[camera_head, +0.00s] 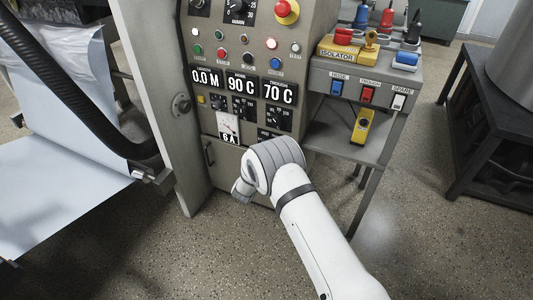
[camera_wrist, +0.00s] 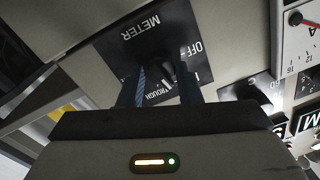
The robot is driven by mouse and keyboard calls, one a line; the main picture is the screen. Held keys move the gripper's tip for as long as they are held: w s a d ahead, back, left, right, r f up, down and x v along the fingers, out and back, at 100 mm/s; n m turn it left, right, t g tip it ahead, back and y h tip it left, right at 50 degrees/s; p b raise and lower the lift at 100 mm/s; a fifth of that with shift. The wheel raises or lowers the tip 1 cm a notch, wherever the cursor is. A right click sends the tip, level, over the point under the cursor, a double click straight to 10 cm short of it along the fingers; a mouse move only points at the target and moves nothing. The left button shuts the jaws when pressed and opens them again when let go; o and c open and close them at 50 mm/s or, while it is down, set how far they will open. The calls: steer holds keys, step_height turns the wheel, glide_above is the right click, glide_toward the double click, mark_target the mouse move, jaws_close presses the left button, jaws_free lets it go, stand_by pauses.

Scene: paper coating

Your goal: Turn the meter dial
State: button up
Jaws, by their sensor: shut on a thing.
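The meter dial (camera_wrist: 168,69) is a dark knob on a black plate marked METER, OFF and TROUGH, which appears rotated in the wrist view. My gripper (camera_wrist: 161,74) has one finger on each side of the knob and is shut on it. The fingers hide part of the knob and the plate's lettering, so its exact setting is hard to read. In the head view my white arm reaches the lower front of the grey control panel (camera_head: 190,150). There the fingers and the knob are hidden behind my wrist.
An ammeter (camera_head: 228,125) reading 6 A sits left of the dial's plate. Above are displays (camera_head: 242,84) reading 0.0 M, 90 C and 70 C, with small black dials below. A side shelf at right holds an isolator box (camera_head: 346,50) and switches. A paper sheet (camera_head: 50,195) lies at left.

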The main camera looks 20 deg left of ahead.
steer(key=m+b, duration=0.8)
steer(key=shift+f+m+h, duration=0.1)
steer(key=shift+m+h, duration=0.2)
steer(key=shift+m, duration=0.1)
steer(key=shift+b, duration=0.35)
steer(key=o, duration=1)
